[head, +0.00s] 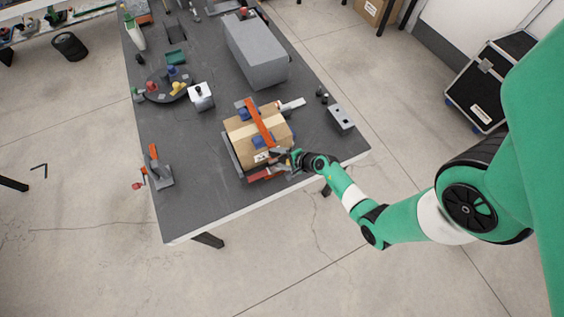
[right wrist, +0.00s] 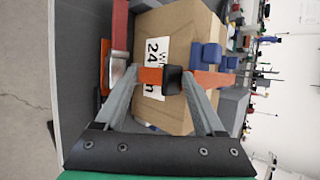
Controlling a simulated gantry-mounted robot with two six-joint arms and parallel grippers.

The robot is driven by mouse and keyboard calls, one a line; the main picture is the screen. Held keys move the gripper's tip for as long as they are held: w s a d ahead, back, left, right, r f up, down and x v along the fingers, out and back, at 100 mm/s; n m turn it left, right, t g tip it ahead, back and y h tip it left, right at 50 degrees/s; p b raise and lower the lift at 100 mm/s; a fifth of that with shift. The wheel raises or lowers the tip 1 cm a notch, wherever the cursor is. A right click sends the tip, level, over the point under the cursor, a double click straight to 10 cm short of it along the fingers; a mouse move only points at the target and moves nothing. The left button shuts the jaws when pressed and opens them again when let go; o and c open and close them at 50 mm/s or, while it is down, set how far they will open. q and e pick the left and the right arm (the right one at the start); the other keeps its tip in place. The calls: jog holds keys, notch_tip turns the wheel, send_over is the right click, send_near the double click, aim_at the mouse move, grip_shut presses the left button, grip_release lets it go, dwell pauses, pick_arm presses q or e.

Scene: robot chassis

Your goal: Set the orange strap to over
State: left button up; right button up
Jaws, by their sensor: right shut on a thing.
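The orange strap (head: 261,122) lies across the top of a cardboard box (head: 243,131), running from the back edge toward the front edge near my gripper. In the right wrist view the strap (right wrist: 213,79) runs sideways in front of the box (right wrist: 182,32), with a black piece (right wrist: 172,80) on it between my fingers. My right gripper (head: 292,157) is at the box's front right side, shut on the strap at this black piece. The fingers partly hide the strap's end. Blue blocks (head: 262,141) sit on the box. My left gripper is out of view.
The box sits in a grey and red holder (head: 267,174) near the table's front edge. A grey block (head: 257,55) stands behind it. A grey plate with holes (head: 341,118) lies to the right, and an orange-handled clamp (head: 160,173) stands left. Bare table lies between clamp and box.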

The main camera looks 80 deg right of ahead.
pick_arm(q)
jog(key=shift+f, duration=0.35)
pick_arm(e)
jog(key=shift+s+f+g, duration=0.15)
jog(key=shift+s+f, duration=0.1)
jog(key=shift+f, duration=0.35)
jog(key=shift+s+f+g, duration=0.15)
jog(key=shift+s+f, duration=0.1)
jog(key=shift+f, duration=0.3)
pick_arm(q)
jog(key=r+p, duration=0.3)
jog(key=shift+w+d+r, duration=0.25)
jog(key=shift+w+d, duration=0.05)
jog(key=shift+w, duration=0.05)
pick_arm(e)
jog(key=w+r+v, duration=0.1)
jog(key=v, duration=1.1)
jog(key=shift+r, duration=0.35)
jog(key=shift+d, duration=0.1)
